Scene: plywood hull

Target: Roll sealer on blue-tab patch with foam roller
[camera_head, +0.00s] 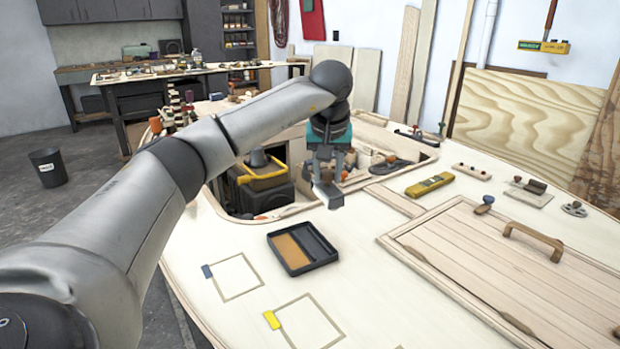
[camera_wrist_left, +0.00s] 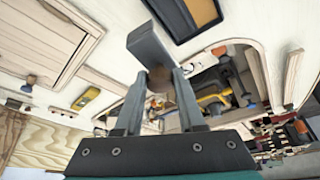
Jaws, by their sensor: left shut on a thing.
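The blue-tab patch (camera_head: 236,278) is a taped square outline on the pale plywood, with a blue tab (camera_head: 207,271) at its upper left corner; its inside looks bare and pale. A black tray (camera_head: 322,263) with amber sealer (camera_head: 291,251) in its left part lies right of the patch; it also shows at the top of the left wrist view (camera_wrist_left: 178,22). My left gripper (camera_head: 325,180) is shut on the foam roller (camera_wrist_left: 150,46), whose grey head juts beyond the fingertips. The roller (camera_head: 328,194) hangs above the deck behind the tray, apart from it. My right gripper is out of view.
A yellow-tab patch (camera_head: 309,324) lies in front. An open hatch with a dark pump-like device (camera_head: 262,185) is behind the tray. A yellow level (camera_head: 429,185) and a plank cover with a wooden handle (camera_head: 533,240) lie to the right. The deck around the patches is clear.

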